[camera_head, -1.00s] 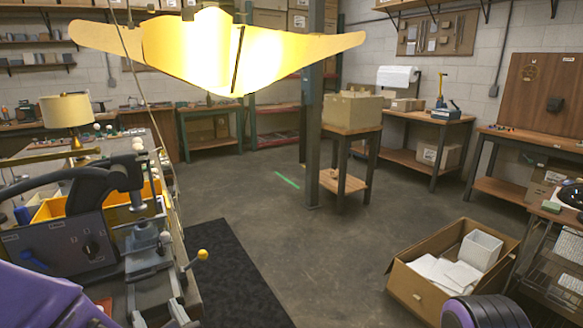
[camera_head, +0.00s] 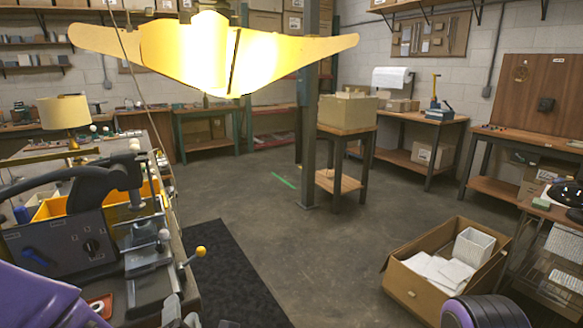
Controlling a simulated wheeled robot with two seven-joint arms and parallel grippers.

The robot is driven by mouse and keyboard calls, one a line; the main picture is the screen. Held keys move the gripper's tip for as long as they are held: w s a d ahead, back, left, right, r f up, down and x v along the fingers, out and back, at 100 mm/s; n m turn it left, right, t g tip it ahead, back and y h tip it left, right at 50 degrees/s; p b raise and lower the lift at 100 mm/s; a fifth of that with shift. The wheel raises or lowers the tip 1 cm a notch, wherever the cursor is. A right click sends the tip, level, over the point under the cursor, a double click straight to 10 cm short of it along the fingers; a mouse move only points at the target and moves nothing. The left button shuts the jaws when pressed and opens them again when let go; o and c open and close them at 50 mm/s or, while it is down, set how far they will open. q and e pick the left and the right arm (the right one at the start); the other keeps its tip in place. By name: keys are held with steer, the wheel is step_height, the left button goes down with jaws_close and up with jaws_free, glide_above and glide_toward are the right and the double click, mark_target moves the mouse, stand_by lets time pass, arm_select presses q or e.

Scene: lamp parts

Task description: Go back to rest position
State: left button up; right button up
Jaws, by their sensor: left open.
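My left arm (camera_head: 40,300) comes in purple at the lower left, beside the workbench. My left gripper (camera_head: 182,315) shows only in small part at the bottom edge, by the front of the grey bench machine (camera_head: 85,235). Its jaws are open, and I see nothing held between them. Part of my purple and black right arm (camera_head: 486,312) shows at the bottom right. My right gripper is out of view.
A yellow lamp shade (camera_head: 205,55) hangs overhead. The bench at left carries a yellow bin (camera_head: 50,207) and a table lamp (camera_head: 65,112). An open cardboard box (camera_head: 420,290) with white parts stands on the floor at right.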

arm_select(q)
steer(key=s+a+f+m+g+h, duration=0.1)
steer(key=s+f+m+g+h, duration=0.15)
steer(key=f+m, duration=0.65)
steer(key=s+a+f+m+g+h, duration=0.25)
steer(key=f+m, duration=0.45)
steer(key=f, duration=0.4)
steer(key=s+a+f+m+g, duration=0.2)
steer(key=s+f, duration=0.4)
steer(key=s, duration=0.4)
steer(key=s+a+f+m+g+y+p, duration=0.1)
steer(key=s+a+f+m+g, duration=0.2)
steer(key=s+f, duration=0.4)
steer(key=s+a+g, duration=0.1)
steer(key=s+g, duration=0.1)
steer(key=s, duration=0.1)
steer(key=shift+s+a+f, duration=0.2)
